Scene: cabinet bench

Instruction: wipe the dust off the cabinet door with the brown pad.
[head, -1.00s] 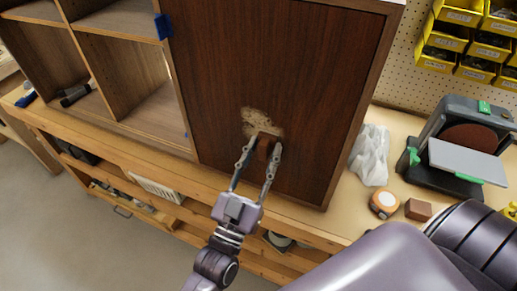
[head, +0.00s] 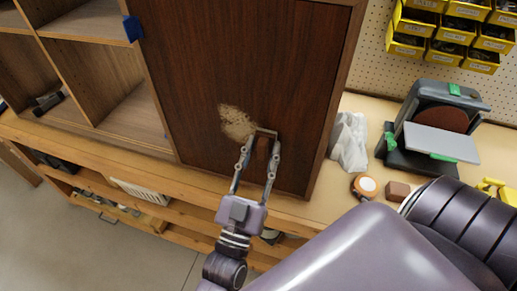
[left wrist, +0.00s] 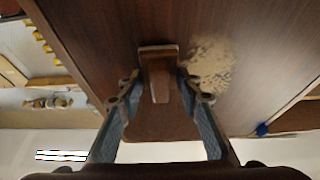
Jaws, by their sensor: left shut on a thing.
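The cabinet door (head: 215,60) is dark brown wood and stands closed. A pale tan dust patch (head: 237,122) lies on its lower part; it also shows in the left wrist view (left wrist: 211,65), right of the pad. My left gripper (head: 260,148) is shut on the brown pad (head: 262,144), at the lower right of the dust. In the left wrist view the pad (left wrist: 158,72) sits between the fingers, its wide face toward the door. It is at or very near the door; I cannot tell whether it touches. My right gripper is out of view.
Open shelves (head: 85,75) with blue tape (head: 132,28) are left of the door. Yellow bins (head: 450,30) hang above.

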